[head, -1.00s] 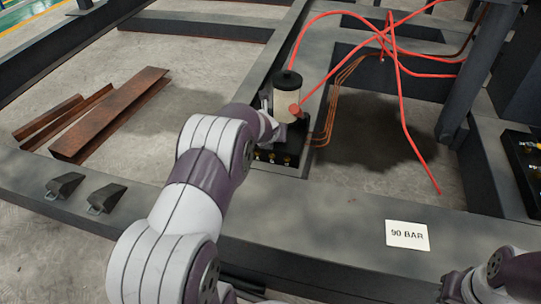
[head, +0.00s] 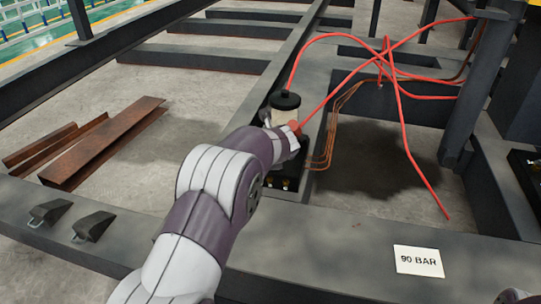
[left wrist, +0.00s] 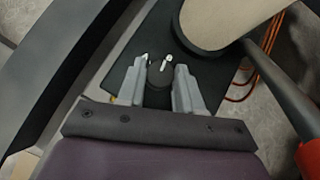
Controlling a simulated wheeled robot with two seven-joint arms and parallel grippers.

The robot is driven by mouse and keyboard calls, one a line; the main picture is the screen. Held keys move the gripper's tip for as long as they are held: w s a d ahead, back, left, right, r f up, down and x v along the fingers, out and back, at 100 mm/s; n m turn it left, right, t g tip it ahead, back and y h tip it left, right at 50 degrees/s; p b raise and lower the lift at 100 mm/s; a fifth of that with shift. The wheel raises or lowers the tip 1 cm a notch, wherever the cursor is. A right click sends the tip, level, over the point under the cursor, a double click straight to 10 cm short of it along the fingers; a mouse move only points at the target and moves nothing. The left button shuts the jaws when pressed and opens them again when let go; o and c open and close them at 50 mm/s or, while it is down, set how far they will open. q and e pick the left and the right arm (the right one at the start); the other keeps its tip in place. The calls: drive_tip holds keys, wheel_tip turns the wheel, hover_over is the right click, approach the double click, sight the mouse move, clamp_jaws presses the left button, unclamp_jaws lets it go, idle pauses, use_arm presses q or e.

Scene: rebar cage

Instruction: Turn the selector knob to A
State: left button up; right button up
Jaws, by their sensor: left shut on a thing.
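The selector knob (left wrist: 158,77) is a dark round part with a white mark, seen in the left wrist view on a black plate. My left gripper (left wrist: 157,88) has its two grey fingers on either side of the knob, shut on it. In the head view my left wrist hides the knob and the fingers. The knob belongs to a black unit (head: 286,186) with a cream cylinder (head: 285,115) and brass fittings in front. I cannot read any position letters. My right gripper is not in view; only a sliver of that arm shows at the bottom right.
Red hoses (head: 403,120) and copper pipes (head: 331,125) run from the unit to the right. The cream cylinder stands close beside my left fingers. A "90 BAR" card (head: 418,261) lies on the front beam. Rusty steel profiles (head: 104,143) lie on the floor at left.

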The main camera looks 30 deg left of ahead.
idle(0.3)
use_arm(q)
drive_tip(key=o, duration=1)
drive_tip(key=shift+o, duration=0.2)
drive_tip(key=p+v, duration=0.7)
drive_tip(key=v, duration=0.5)
drive_tip(key=shift+s+d+r+p, duration=0.15)
drive_tip(key=shift+r+p, duration=0.1)
drive_tip(key=shift+p, duration=0.05)
